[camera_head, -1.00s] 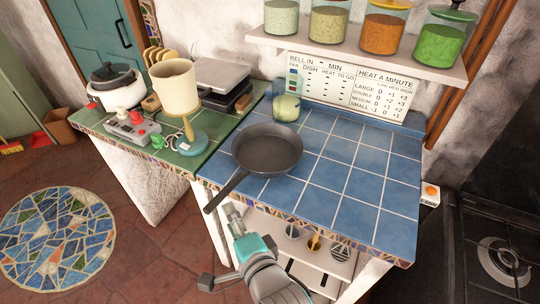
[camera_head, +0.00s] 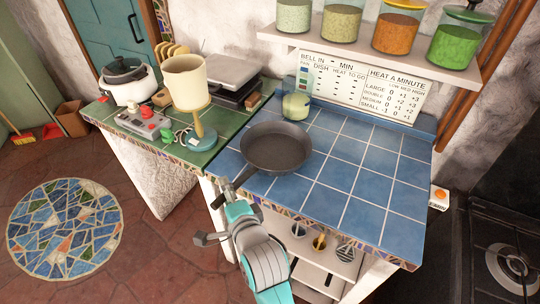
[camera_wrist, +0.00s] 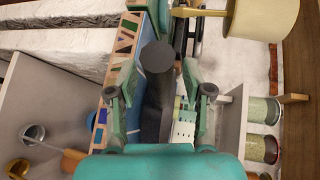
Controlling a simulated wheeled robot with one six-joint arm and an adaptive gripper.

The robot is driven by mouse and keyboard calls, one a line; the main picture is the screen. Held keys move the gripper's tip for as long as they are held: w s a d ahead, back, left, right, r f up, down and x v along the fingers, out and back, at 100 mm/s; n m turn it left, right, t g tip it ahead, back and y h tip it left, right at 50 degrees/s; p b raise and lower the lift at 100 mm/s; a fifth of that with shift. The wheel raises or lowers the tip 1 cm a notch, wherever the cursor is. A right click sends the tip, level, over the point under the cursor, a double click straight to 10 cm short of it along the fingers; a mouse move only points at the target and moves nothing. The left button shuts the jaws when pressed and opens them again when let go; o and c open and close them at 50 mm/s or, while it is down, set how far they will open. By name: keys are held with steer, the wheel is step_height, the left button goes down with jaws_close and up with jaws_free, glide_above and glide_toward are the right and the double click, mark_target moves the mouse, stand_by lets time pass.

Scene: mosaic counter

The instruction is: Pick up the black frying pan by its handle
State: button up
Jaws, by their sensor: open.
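The black frying pan (camera_head: 276,147) lies flat on the blue tiled counter, near its front left corner. Its handle (camera_head: 246,175) points toward the lower left, over the counter's front edge, and its outer part is partly hidden by my gripper (camera_head: 230,190). In the wrist view the dark handle (camera_wrist: 157,75) shows between the two fingers of my gripper (camera_wrist: 160,95). The fingers are apart, one on each side of the handle, with gaps visible. Whether either finger touches it I cannot tell.
The blue tiled counter (camera_head: 360,188) is clear right of the pan. A jar (camera_head: 296,105) stands behind it. On the green counter to the left are a beige pot-like vessel (camera_head: 186,82) on a stand and a white cooker (camera_head: 128,88). A shelf (camera_head: 375,52) with jars hangs above.

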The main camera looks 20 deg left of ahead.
jaws_close()
steer(key=shift+r, duration=0.15)
